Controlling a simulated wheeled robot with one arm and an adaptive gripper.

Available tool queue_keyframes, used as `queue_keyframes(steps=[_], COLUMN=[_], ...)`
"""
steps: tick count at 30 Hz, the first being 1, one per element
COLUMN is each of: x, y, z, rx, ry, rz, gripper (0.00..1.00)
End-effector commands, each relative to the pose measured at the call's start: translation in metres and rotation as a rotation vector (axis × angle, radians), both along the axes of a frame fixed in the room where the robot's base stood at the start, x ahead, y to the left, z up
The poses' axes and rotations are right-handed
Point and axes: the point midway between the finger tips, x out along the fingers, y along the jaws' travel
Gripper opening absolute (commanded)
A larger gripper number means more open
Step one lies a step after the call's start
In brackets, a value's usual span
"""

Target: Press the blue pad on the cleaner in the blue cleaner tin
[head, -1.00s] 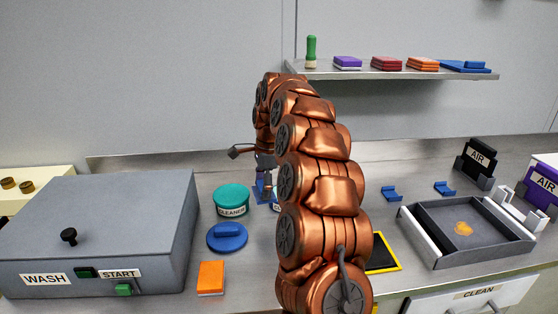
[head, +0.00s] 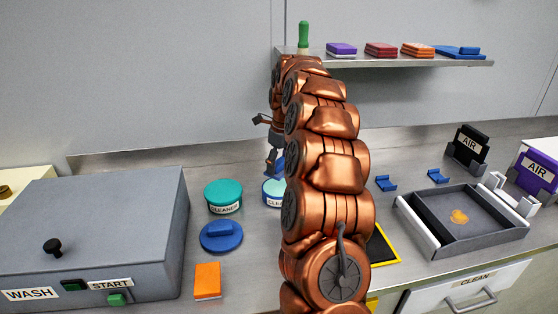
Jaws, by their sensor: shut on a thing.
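My gripper (head: 274,150) is largely hidden behind my own copper arm, with only parts of its grey linkage and fingers showing. It is shut on the blue pad (head: 275,164), which hangs upright at or just above the far side of the blue cleaner tin. The blue cleaner tin (head: 273,198) stands open on the counter, with a pale blue top surface and a partly hidden label. My arm covers its right side. I cannot tell whether the pad touches the cleaner. A round blue lid with a raised grip (head: 221,236) lies on the counter, front left of the tin.
A teal-lidded cleaner tin (head: 223,196) stands close left. An orange block (head: 207,280) lies in front, beside the grey wash box (head: 90,235). A dark tray (head: 464,222) is at right. A shelf (head: 390,59) with pads and a green-handled item (head: 303,38) is above.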

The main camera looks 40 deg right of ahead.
Motion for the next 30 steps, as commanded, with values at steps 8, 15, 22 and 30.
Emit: queue_keyframes(steps=[8, 15, 22, 30], x=[0.000, -0.001, 0.000, 0.000], y=[-0.001, -0.001, -0.001, -0.002], z=[-0.025, -0.045, -0.049, -0.049], rx=[-0.001, 0.001, -0.001, -0.001], ry=[-0.003, 0.001, -0.003, -0.003], rz=[0.000, 0.000, -0.001, -0.001], gripper=[0.43, 0.43, 0.43, 0.43])
